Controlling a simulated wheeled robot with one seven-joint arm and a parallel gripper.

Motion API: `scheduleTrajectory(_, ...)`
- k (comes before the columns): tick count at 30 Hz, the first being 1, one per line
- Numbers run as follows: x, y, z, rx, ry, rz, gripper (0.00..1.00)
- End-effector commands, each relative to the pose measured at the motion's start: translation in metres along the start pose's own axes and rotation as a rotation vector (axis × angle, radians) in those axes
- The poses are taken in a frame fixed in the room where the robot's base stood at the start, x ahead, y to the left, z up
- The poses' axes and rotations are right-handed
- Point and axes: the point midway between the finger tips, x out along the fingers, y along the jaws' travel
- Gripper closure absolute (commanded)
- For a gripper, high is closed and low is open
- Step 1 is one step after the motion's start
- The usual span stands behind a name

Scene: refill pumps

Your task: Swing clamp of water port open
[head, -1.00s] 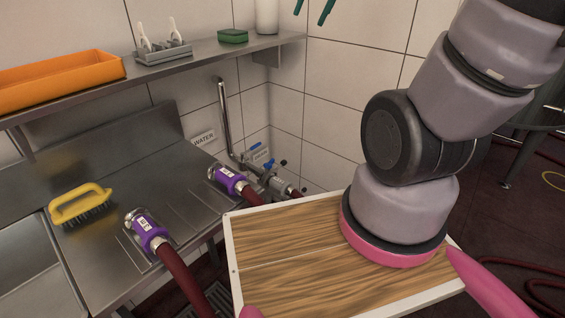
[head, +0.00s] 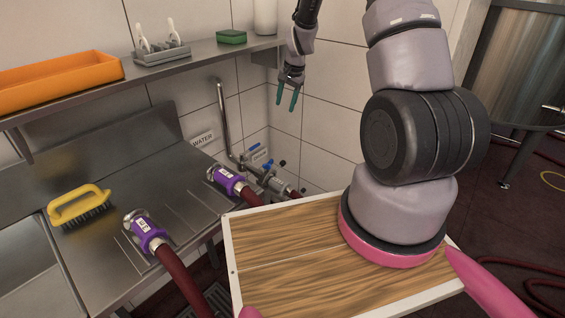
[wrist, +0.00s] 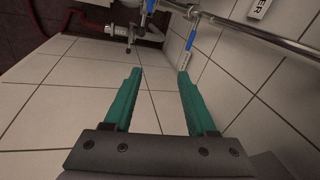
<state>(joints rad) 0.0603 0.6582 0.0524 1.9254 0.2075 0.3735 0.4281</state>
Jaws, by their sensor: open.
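The water port (head: 272,181) is a metal pipe fitting with blue-handled valves, low on the tiled wall near the corner. A hose with a purple collar (head: 228,180) lies at the end of the counter close to it. The clamp is too small to make out, so I cannot tell its state. My gripper (head: 288,103) points down with teal fingers, above and slightly right of the port, clear of it. In the wrist view my gripper (wrist: 157,75) is open and empty; blue handles (wrist: 189,40) and the pipe show beyond its fingertips.
A WATER label (head: 203,139) is on the wall. A shelf (head: 200,52) above the counter holds an orange tray (head: 62,82) and a green sponge (head: 232,37). A yellow brush (head: 80,205) and a second purple-collared hose (head: 146,232) lie on the counter.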

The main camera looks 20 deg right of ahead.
Motion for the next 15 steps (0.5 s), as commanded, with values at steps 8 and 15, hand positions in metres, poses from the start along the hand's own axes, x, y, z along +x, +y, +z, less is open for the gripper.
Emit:
scheduleTrajectory(8,0.126,0.033,0.003,0.099,-0.043,0.061,0.43)
scheduleTrajectory(15,0.166,0.047,0.008,0.134,-0.052,0.079,0.43)
